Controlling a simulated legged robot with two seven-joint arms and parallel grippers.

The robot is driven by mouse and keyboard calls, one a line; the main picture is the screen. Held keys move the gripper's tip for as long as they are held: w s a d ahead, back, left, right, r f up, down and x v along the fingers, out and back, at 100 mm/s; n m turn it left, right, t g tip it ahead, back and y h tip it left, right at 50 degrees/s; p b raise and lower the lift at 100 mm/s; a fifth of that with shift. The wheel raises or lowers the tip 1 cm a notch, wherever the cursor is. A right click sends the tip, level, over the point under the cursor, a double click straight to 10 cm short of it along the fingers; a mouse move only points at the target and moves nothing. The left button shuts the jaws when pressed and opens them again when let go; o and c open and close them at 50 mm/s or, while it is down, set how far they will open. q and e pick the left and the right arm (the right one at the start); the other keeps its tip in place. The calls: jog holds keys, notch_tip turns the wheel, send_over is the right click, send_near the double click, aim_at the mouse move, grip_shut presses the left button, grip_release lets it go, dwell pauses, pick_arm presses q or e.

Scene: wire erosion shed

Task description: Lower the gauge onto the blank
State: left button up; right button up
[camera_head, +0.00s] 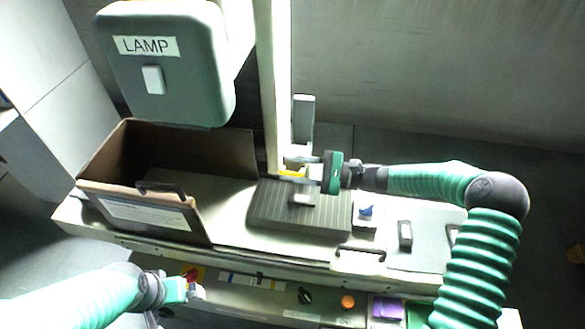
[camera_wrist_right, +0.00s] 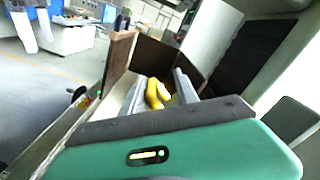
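My right gripper (camera_head: 305,172) is beside the pale upright column (camera_head: 274,90), above the dark ribbed plate (camera_head: 265,215). In the right wrist view its two grey fingers stand apart, with a yellow part (camera_wrist_right: 157,93) between them. The yellow part also shows in the head view (camera_head: 291,173), low by the column; I take it for part of the gauge. A small grey block (camera_head: 302,199), perhaps the blank, is on the ribbed plate under the gripper. Contact between the fingers and the yellow part is unclear. My left gripper (camera_head: 194,291) is low at the front, its fingers too small to read.
An open brown box (camera_head: 180,217) stands left of the plate. The big LAMP housing (camera_head: 165,75) hangs above it. Right of the plate are a blue-topped piece (camera_head: 366,211) and a grey panel (camera_head: 425,235). A control strip with knobs (camera_head: 305,295) runs along the front.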

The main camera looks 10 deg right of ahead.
jog(key=b+v, duration=0.3)
jog(key=v, duration=1.4)
jog(key=shift+b, duration=0.3)
jog(key=shift+a, duration=0.1)
